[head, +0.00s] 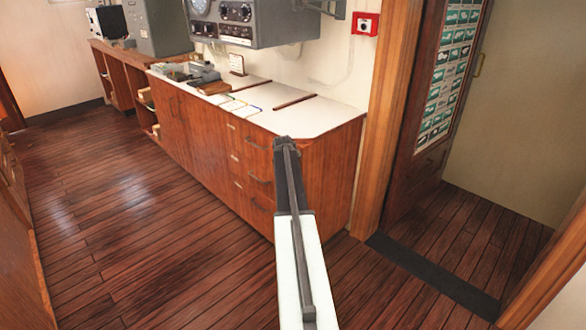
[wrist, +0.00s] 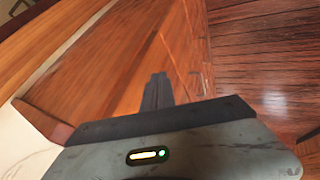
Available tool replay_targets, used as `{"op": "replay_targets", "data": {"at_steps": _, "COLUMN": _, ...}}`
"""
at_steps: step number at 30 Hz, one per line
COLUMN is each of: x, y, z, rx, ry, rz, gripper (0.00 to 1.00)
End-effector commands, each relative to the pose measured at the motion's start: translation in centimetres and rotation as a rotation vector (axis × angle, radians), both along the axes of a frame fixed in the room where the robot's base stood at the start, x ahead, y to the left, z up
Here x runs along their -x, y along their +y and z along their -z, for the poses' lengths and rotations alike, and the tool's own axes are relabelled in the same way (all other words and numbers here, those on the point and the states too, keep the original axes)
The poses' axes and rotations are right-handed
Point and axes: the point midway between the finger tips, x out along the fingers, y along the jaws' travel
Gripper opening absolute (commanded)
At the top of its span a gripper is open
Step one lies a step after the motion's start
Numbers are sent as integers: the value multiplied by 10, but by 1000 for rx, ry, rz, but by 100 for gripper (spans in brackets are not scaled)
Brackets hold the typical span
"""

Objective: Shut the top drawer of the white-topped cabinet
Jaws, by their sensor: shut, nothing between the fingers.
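The white-topped cabinet (head: 322,117) stands in the middle of the head view, with wooden drawers stacked in its front near the right end. Its top drawer (head: 257,137) is just under the white top, with a handle across it. The drawer looks close to flush, but my arm hides its right part, so I cannot tell whether a gap is left. My gripper (head: 285,143) is shut and empty at the cabinet's near corner, at about the drawer's height. In the wrist view the shut fingers (wrist: 157,90) point along the wooden front; contact is unclear.
Lower drawers (head: 258,180) sit under the top one. A grey instrument console (head: 240,22) hangs above the cabinet. A wooden door frame (head: 385,110) and a dark threshold (head: 430,272) are to the right. The plank floor (head: 120,220) left of the cabinet is clear.

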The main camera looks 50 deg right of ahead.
Motion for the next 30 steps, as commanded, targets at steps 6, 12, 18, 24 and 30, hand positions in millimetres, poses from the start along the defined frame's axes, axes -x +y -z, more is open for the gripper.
{"op": "replay_targets", "data": {"at_steps": 6, "x": 16, "y": 42, "z": -41, "rx": -10, "ry": 4, "rz": 2, "gripper": 0}}
{"op": "replay_targets", "data": {"at_steps": 12, "x": 33, "y": 67, "z": -77, "rx": -11, "ry": 5, "rz": 1, "gripper": 0}}
{"op": "replay_targets", "data": {"at_steps": 18, "x": 37, "y": 73, "z": -81, "rx": -12, "ry": 6, "rz": 2, "gripper": 0}}
{"op": "replay_targets", "data": {"at_steps": 24, "x": 36, "y": 73, "z": -79, "rx": -12, "ry": 5, "rz": 2, "gripper": 0}}
{"op": "replay_targets", "data": {"at_steps": 30, "x": -12, "y": 126, "z": -91, "rx": -13, "ry": 5, "rz": -80, "gripper": 0}}
